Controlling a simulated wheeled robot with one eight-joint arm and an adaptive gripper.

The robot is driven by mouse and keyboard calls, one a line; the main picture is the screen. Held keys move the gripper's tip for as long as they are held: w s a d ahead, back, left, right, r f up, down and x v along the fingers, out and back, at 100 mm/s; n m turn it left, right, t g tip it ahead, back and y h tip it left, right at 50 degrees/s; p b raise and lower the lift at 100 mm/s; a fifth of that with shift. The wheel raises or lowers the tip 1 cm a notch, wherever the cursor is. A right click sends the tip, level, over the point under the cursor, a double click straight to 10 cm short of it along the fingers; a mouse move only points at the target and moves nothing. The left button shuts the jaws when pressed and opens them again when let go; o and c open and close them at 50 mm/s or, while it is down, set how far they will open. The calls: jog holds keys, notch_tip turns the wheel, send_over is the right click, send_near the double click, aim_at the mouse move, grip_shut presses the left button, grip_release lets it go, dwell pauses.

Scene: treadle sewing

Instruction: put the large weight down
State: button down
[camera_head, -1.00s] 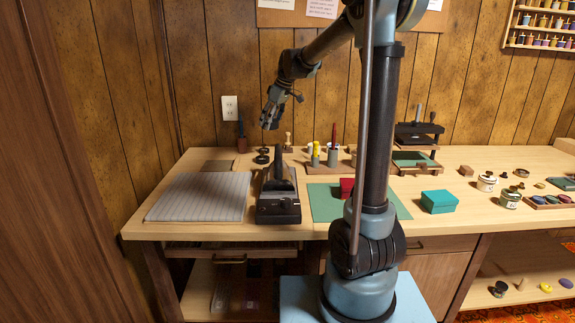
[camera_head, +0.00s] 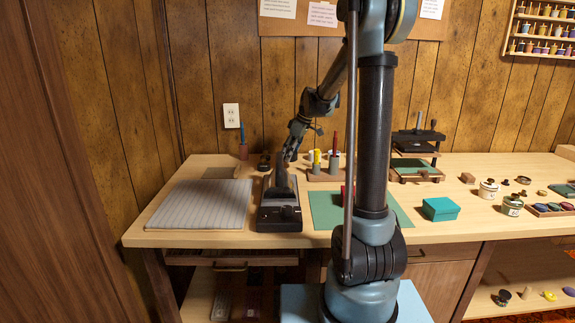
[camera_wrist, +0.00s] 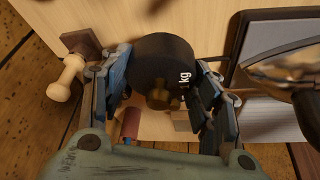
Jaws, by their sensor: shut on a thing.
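The large weight (camera_wrist: 164,62) is a black round block marked "kg" with a brass knob (camera_wrist: 162,97); it fills the upper middle of the wrist view. My gripper (camera_wrist: 166,88) is shut on it, with a blue-grey finger on each side. In the head view my gripper (camera_head: 289,154) is low over the back of the workbench (camera_head: 480,212), behind the black device. The weight is not clearly visible there, hidden by the gripper and device. I cannot tell whether its underside touches the bench.
A black device (camera_head: 279,212) stands in front of the gripper, beside a grey striped pad (camera_head: 200,205). Small black round pieces (camera_head: 264,162) lie to the gripper's left. A wooden-handled stamp (camera_wrist: 67,76) is close to it. A tool holder (camera_head: 325,173) stands at right.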

jog(key=shift+f, duration=2.2)
jog(key=c, duration=0.6)
grip_release()
jog(key=shift+o, duration=0.2)
jog(key=v, duration=1.2)
jog(key=shift+s, duration=0.1)
